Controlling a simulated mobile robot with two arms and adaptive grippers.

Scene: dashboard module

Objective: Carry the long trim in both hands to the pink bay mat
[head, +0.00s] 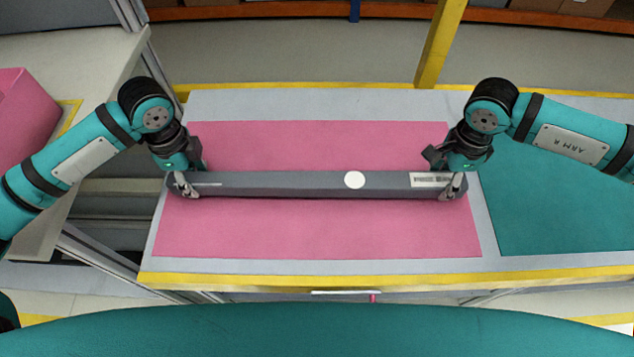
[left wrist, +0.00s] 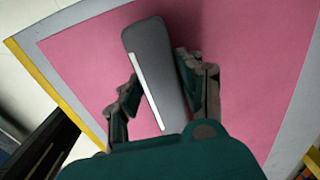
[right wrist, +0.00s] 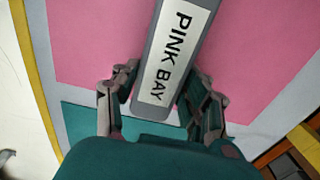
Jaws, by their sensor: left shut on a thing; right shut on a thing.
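The long trim (head: 290,184) is a dark grey bar with a white dot and a label near its right end. It lies level across the pink bay mat (head: 310,235) in the head view; whether it touches the mat or hangs just above it I cannot tell. My left gripper (head: 185,188) is shut on its left end. My right gripper (head: 455,187) is shut on its right end. The left wrist view shows the trim (left wrist: 155,75) with a white stripe between the fingers. In the right wrist view its label (right wrist: 170,55) reads PINK BAY.
A teal mat (head: 565,205) lies to the right of the pink mat on the same grey table with yellow edges (head: 330,280). A pink bin (head: 22,115) stands on another table at the left. A yellow post (head: 438,45) rises behind the table.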

